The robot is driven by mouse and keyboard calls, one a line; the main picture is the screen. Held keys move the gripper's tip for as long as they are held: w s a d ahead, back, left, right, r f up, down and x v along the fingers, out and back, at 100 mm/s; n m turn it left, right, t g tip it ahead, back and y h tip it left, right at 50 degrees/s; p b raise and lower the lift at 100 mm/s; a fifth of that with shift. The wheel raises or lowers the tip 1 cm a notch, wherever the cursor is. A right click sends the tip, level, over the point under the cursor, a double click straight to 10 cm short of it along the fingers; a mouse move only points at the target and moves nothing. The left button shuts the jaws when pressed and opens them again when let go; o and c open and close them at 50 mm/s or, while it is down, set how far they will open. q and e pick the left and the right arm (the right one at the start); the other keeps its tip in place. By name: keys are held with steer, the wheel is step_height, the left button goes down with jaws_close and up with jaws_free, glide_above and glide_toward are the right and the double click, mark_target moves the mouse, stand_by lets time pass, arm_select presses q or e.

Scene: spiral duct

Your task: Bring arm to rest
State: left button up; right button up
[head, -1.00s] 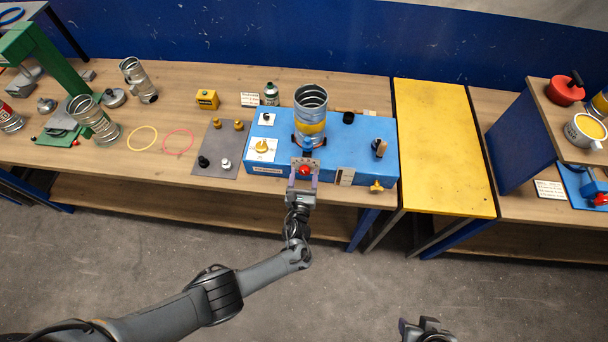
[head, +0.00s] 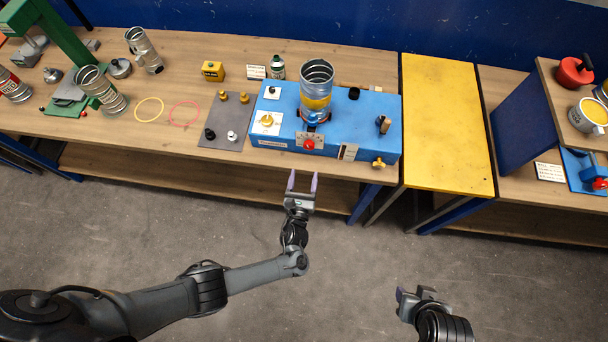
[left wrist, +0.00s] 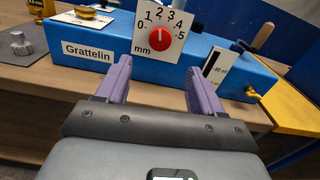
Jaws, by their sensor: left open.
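My left gripper (head: 302,184) is open and empty, held in front of the bench's front edge in the head view. Its two purple fingers (left wrist: 158,85) stand apart in the left wrist view, with the blue machine (left wrist: 90,55) beyond them. The machine's red dial (left wrist: 160,38) sits between and above the fingertips, apart from them; its white pointer is near 2 on a mm scale. The dial also shows in the head view (head: 309,144). A spiral metal duct (head: 316,84) with a yellow band stands upright on the machine. My right gripper (head: 416,297) is at the lower right, its jaws unclear.
The wooden bench (head: 215,166) holds a grey mat (head: 226,122) with several knobs, a yellow block (head: 213,71) and two rings. A yellow panel (head: 447,125) lies to the right. The floor (head: 150,225) in front is clear.

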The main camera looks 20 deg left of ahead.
arm_select(q)
steer(key=s+a+f+n+g+p, duration=0.1)
steer(key=s+a+f+n+g, duration=0.2)
steer(key=s, duration=0.5)
steer(key=s+a+f+n+g+p, duration=0.1)
steer(key=s+f+n+g, duration=0.25)
steer(key=s, duration=0.45)
steer(key=s+a+r+n+g+h, duration=0.1)
steer(key=a+r+n+g+h, duration=0.1)
steer(key=r+n, duration=0.7)
steer(key=s+a+r+n+g+h, duration=0.1)
steer(key=a+r+n+g+h, duration=0.15)
steer(key=r+n, duration=0.7)
steer(key=s+d+r+n+g, duration=0.1)
steer(key=s+r+n+g, duration=0.1)
steer(key=s+r+n, duration=0.3)
steer(key=shift+d+r+g+p, duration=0.35)
steer(key=shift+d+g+p, duration=0.05)
